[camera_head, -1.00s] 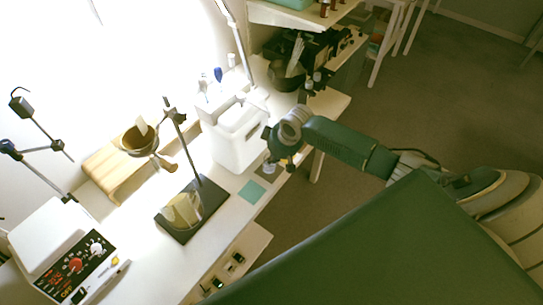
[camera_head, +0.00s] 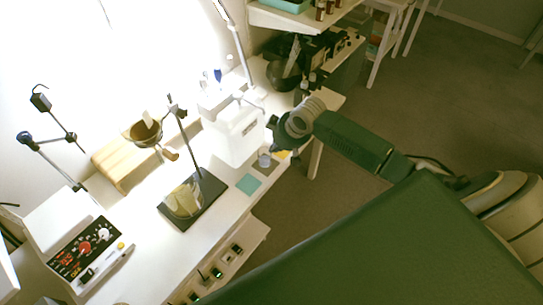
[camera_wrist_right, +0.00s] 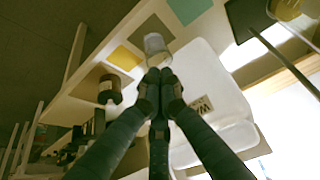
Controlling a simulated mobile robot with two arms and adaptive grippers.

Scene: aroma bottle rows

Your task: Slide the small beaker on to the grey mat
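The small clear beaker (camera_head: 264,160) stands at the front edge of the bench; it also shows in the right wrist view (camera_wrist_right: 157,52). The grey mat (camera_wrist_right: 149,29) is a dull grey-brown square between the teal and yellow squares. In the wrist view the beaker overlaps the mat's edge; I cannot tell how much of its base is on it. My right gripper (camera_wrist_right: 160,77) has its fingertips together, just short of the beaker; contact is unclear. In the head view the right gripper (camera_head: 277,143) is small, beside the beaker. My left gripper is not in view.
A teal square (camera_head: 248,184) and a yellow square (camera_wrist_right: 125,58) flank the grey mat. A brown bottle (camera_wrist_right: 109,89) stands beyond the yellow one. A white tank (camera_head: 232,135) stands behind the beaker. A dark stand base (camera_head: 194,199) with a glass vessel is to the left.

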